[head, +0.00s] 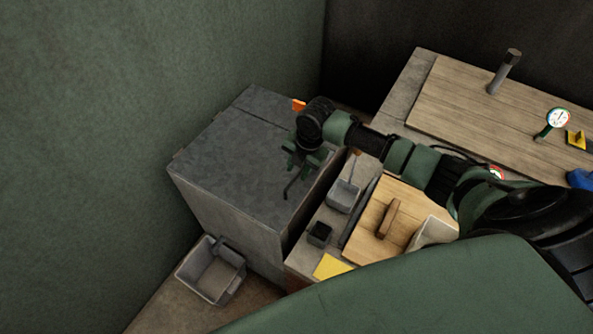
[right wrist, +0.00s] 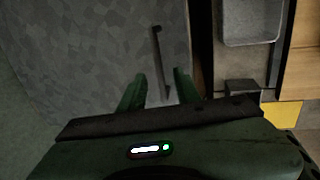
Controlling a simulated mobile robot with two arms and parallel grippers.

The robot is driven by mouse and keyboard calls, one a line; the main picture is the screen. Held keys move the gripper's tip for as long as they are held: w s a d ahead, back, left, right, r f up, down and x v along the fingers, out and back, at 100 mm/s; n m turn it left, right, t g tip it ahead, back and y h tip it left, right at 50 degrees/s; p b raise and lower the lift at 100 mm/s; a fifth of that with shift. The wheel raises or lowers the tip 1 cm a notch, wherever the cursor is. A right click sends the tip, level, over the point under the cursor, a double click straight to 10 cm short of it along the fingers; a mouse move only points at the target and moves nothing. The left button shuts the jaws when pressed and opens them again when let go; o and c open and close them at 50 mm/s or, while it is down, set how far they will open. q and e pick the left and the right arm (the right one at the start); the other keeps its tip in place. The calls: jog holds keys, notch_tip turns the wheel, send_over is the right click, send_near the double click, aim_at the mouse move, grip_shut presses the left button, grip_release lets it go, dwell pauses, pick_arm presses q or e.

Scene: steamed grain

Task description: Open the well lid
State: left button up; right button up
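A grey metal lid (head: 235,165) covers the large box at centre left in the head view, and it looks closed. A thin dark bar handle (head: 293,186) sits near its right edge. In the right wrist view the handle (right wrist: 159,50) runs up and down the picture, its lower end near the gap between the fingers. My right gripper (head: 306,163) is above the lid beside the handle. Its two fingers (right wrist: 160,74) are apart with nothing clasped between them. Whether they touch the handle cannot be told. My left gripper is not in view.
A counter right of the box holds a grey pan (head: 343,196), a small dark cup (head: 319,234), a wooden board with a handle (head: 376,236) and a yellow card (head: 332,266). A grey bin (head: 211,270) stands before the box. A wooden table (head: 470,105) is behind.

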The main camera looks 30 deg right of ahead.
aim_at(296, 176)
jog(key=shift+w+f, duration=0.2)
jog(key=shift+f, duration=0.4)
jog(key=shift+w+f, duration=0.15)
jog(key=shift+f, duration=0.75)
grip_shut()
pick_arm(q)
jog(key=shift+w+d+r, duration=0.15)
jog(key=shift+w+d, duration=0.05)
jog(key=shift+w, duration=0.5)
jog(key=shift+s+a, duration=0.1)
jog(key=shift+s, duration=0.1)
